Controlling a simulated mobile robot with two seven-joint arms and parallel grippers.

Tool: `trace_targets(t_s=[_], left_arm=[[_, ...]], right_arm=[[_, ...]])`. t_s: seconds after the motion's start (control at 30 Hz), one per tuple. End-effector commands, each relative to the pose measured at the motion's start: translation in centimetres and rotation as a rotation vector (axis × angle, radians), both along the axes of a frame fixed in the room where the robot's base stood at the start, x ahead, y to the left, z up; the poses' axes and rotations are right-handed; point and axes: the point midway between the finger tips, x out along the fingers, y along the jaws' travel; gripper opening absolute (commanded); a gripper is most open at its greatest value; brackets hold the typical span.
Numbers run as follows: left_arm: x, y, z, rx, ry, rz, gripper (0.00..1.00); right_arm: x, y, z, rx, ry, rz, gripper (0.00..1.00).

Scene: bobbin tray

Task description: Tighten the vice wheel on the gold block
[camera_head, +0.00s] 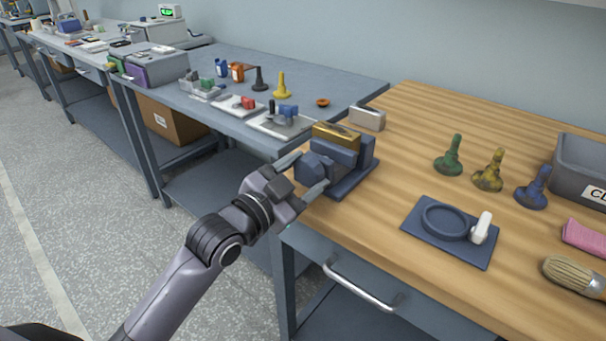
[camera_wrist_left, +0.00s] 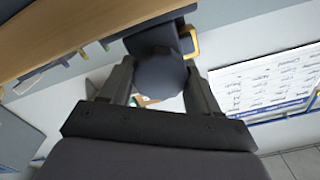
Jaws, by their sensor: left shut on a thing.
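The dark blue vice (camera_head: 345,165) stands at the left front corner of the wooden bench. The gold block (camera_head: 335,136) lies between its jaws at the top, and its gold edge also shows in the left wrist view (camera_wrist_left: 190,42). The vice wheel (camera_head: 315,168), a dark faceted knob, faces my left arm. My left gripper (camera_head: 304,173) is shut on the wheel, with a finger on either side of it. In the left wrist view the wheel (camera_wrist_left: 160,75) sits between both fingertips. My right gripper is not in view.
A silver block (camera_head: 367,119) lies behind the vice. Green (camera_head: 448,155), yellow (camera_head: 489,171) and blue (camera_head: 533,188) pieces stand to the right. A dark plate with a ring (camera_head: 447,222), a brush (camera_head: 575,274) and a grey bin (camera_head: 583,165) are also there. A drawer handle (camera_head: 360,287) juts out below the bench top.

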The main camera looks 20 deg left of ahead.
Motion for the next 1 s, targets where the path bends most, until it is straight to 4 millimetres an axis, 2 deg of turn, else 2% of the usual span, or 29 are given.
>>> trace_targets(t_s=[0.4,0.43,0.5,0.83,1.0], left_arm=[[0.0,0.1,-0.1,0.006,0.001,0.001,0.31],[0.0,0.1,-0.1,0.006,0.001,0.001,0.65],[0.0,0.1,0.0,0.005,0.001,0.001,0.86],[-0.1,0.1,0.0,0.002,0.001,0.001,0.86],[-1.6,0.7,-0.1,0.004,0.001,0.001,0.86]], right_arm=[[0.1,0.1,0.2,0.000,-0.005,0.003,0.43],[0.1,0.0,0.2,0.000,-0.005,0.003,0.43],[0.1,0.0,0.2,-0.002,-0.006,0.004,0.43],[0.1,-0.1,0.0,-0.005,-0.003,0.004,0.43],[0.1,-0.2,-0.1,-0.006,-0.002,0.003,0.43]])
